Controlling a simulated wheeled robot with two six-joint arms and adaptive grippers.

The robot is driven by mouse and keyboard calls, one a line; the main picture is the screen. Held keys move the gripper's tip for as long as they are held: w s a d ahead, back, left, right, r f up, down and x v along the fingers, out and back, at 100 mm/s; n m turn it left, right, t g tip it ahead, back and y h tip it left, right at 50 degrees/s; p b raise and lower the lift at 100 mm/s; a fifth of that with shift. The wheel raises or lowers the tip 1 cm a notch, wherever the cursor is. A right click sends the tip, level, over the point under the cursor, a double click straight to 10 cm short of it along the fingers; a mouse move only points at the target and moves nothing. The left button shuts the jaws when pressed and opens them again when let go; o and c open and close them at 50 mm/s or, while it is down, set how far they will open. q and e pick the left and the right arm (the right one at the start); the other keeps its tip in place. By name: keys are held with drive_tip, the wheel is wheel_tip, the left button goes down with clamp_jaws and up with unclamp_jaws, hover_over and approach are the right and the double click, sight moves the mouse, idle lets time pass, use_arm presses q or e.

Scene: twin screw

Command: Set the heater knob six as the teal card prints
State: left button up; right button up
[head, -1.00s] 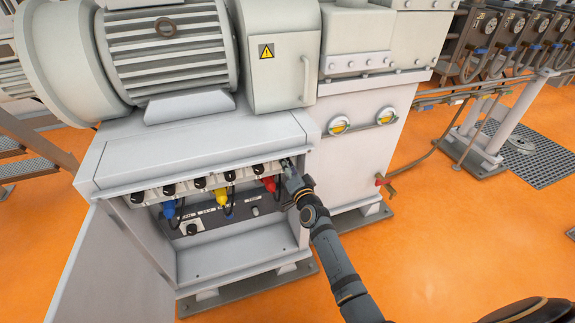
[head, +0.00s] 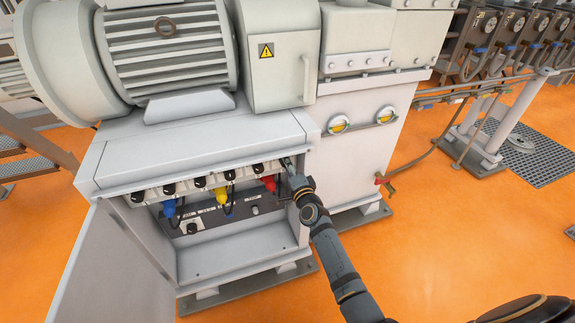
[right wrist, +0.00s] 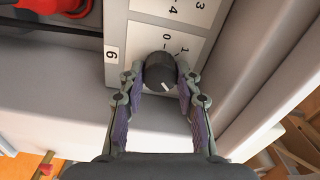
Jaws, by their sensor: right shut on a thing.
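Knob six (right wrist: 159,76) is a dark round knob with a short white mark on its cap, beside a white label "6" (right wrist: 111,55). The mark sits toward the lower right of the cap in the right wrist view. My right gripper (right wrist: 160,88) is shut on the knob, one finger on each side. In the head view the right gripper (head: 289,170) is at the right end of the knob row and mostly hides knob six. I cannot make out a teal card. My left gripper is not in view.
More black knobs (head: 200,182) line the open cabinet (head: 190,155), above blue, yellow and red plugs (head: 269,183) with cables. The cabinet's side wall stands close right of my gripper. The open door (head: 115,265) hangs at the left. Orange floor is clear in front.

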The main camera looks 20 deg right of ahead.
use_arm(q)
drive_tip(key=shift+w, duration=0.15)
use_arm(e)
drive_tip(key=o, duration=1.2)
drive_tip(key=shift+c, duration=0.2)
drive_tip(key=s, duration=1.2)
drive_tip(key=shift+d, duration=0.2)
